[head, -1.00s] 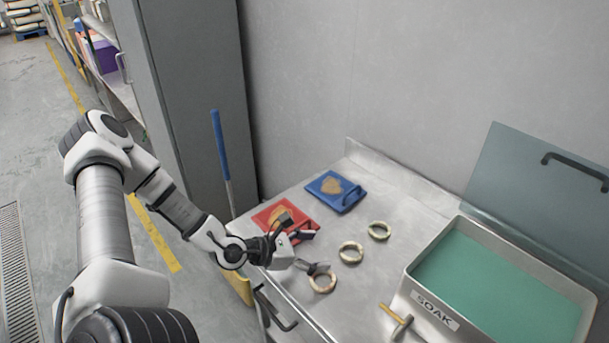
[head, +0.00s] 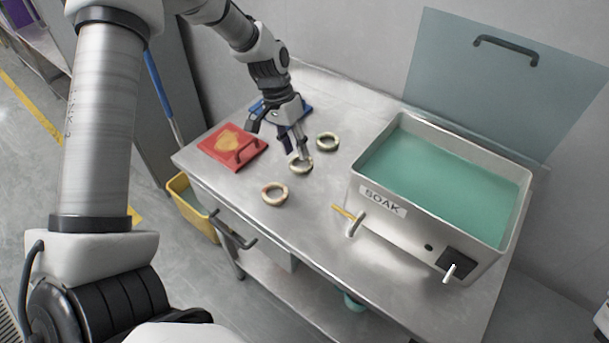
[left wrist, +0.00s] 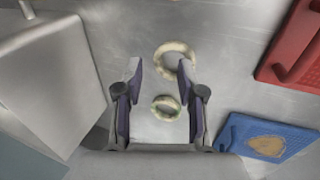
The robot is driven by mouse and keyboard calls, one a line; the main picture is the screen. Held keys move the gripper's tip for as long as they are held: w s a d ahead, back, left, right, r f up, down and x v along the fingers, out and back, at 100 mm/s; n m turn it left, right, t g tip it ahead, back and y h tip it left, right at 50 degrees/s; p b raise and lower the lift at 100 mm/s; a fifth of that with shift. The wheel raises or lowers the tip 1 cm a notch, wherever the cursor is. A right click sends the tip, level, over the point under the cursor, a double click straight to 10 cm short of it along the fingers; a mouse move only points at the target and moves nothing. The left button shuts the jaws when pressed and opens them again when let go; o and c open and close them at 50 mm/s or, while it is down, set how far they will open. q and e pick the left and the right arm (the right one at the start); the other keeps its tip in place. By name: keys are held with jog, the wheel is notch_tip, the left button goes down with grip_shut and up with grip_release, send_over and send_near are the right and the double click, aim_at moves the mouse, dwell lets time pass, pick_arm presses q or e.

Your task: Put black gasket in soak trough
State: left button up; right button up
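None looks clearly black. My left gripper (head: 290,140) is open, pointing down at the middle ring, with one finger partly covering it. The left wrist view shows two rings (left wrist: 175,58) (left wrist: 166,107) between or by its spread fingers (left wrist: 160,66); neither is gripped. The soak trough (head: 375,207), labelled SOAK and filled with green liquid, stands open at the right. My right gripper is out of view.
A red pad (head: 222,150) and a blue pad (head: 262,104) lie left of the rings, the blue one partly behind my gripper. A yellow-handled tap (head: 354,223) juts from the trough front. The trough's lid (head: 500,75) is raised behind. A yellow bin (head: 183,205) stands left of the bench.

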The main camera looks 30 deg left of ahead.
aim_at(295, 156)
pick_arm(q)
jog(key=w+y, duration=0.1)
jog(key=w+a+r+m+y, duration=0.1)
jog(key=w+m+y, duration=0.1)
jog(key=shift+w+a+r, duration=0.1)
jog(key=shift+a+r, duration=0.2)
jog(key=shift+r, duration=0.05)
jog(key=shift+f+m+y, duration=0.2)
jog(key=shift+m+y, duration=0.1)
jog(key=f, duration=0.3)
jog(key=f+p, duration=0.1)
jog(key=f, duration=0.2)
jog(key=shift+a+f, duration=0.2)
jog(key=shift+f, duration=0.45)
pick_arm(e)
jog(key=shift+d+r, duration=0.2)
pick_arm(q)
grip_shut()
